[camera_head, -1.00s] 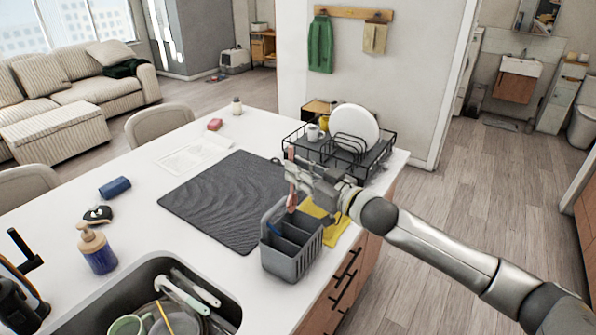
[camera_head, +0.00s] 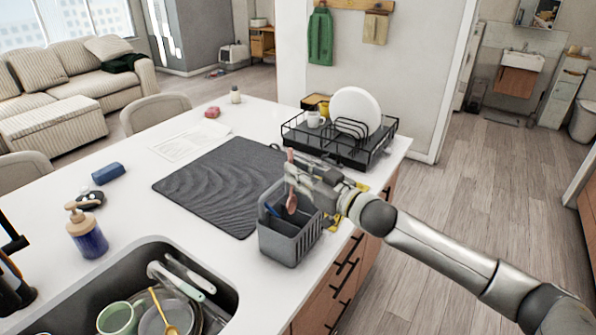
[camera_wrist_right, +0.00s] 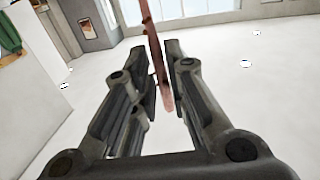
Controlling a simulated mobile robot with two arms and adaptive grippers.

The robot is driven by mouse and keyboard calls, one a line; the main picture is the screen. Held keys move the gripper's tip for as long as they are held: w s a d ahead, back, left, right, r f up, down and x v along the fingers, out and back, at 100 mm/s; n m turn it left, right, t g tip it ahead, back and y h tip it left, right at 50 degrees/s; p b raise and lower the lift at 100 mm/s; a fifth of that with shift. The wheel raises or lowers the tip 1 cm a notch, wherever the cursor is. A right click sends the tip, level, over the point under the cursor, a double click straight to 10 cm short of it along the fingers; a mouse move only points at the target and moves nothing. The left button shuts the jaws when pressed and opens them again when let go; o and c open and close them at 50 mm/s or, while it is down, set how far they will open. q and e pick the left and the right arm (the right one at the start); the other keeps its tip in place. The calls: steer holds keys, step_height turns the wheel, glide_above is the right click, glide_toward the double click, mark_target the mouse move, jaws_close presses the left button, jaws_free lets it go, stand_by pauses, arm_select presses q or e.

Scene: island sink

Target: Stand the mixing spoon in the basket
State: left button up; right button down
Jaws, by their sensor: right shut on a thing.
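My right gripper (camera_head: 293,178) is shut on the reddish-brown mixing spoon (camera_head: 291,201), which it holds nearly upright. In the head view, the spoon's lower end overlaps the back compartments of the grey basket (camera_head: 283,246) and appears to be inside or just above it; I cannot tell whether it touches the bottom. The basket stands upright near the counter edge, with a blue item (camera_head: 271,210) in its left part. In the right wrist view, the spoon (camera_wrist_right: 152,45) passes between the two fingers. My left gripper is not in view.
A black dish rack (camera_head: 375,152) with a white plate and a cup stands behind the gripper. A dark drying mat (camera_head: 215,188) lies left of the basket. A yellow cloth (camera_head: 330,221) lies beside the basket. The sink (camera_head: 225,292) with dishes is in front.

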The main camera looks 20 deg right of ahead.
mark_target(293, 190)
steer(key=shift+f+b, duration=1.6)
steer(key=shift+f, duration=1.3)
steer(key=c, duration=1.3)
jaws_free()
steer(key=shift+c, duration=0.2)
steer(key=v, duration=1.2)
